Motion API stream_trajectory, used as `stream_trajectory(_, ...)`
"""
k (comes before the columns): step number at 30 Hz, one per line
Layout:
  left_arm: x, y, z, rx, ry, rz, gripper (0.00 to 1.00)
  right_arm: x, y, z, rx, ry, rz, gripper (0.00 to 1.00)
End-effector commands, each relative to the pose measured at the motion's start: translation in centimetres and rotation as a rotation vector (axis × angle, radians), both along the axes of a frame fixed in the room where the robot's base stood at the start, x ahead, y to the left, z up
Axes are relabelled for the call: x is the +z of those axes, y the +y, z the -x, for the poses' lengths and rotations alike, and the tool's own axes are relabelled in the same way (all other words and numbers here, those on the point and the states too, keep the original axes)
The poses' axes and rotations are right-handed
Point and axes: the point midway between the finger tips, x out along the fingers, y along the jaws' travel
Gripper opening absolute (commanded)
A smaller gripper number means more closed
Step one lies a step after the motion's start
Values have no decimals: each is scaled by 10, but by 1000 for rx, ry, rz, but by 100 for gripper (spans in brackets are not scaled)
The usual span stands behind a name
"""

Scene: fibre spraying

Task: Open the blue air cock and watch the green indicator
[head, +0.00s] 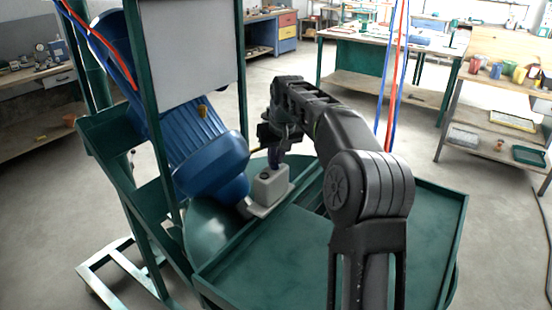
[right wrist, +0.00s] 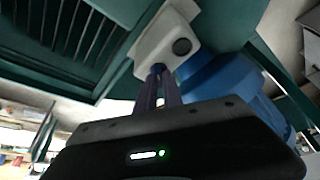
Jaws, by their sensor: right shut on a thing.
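My right gripper (head: 276,158) reaches down to the top of a small pale grey box (head: 270,187), which stands on a light plate beside the blue motor-like machine. In the right wrist view, my right gripper's narrow fingers (right wrist: 158,84) are close together and end at the pale box (right wrist: 168,42), which has a dark round spot on its face. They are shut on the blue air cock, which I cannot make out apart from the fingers. I see no other green indicator. My left gripper is out of view.
The big blue machine (head: 205,150) leans in a green frame left of the box. A green tray-like table top (head: 400,235) with a raised rim lies under my right arm. Red and blue hoses (head: 392,75) hang behind. Workbenches stand farther back.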

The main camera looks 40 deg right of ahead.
Motion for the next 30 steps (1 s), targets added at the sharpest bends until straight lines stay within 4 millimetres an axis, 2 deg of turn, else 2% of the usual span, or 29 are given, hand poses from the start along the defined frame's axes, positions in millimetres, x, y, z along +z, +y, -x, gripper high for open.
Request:
stream_trajectory(21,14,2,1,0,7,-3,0,2,4,-4,-670,-1,2,0)
stream_trajectory(30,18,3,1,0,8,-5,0,1,4,-5,-868,-2,1,0)
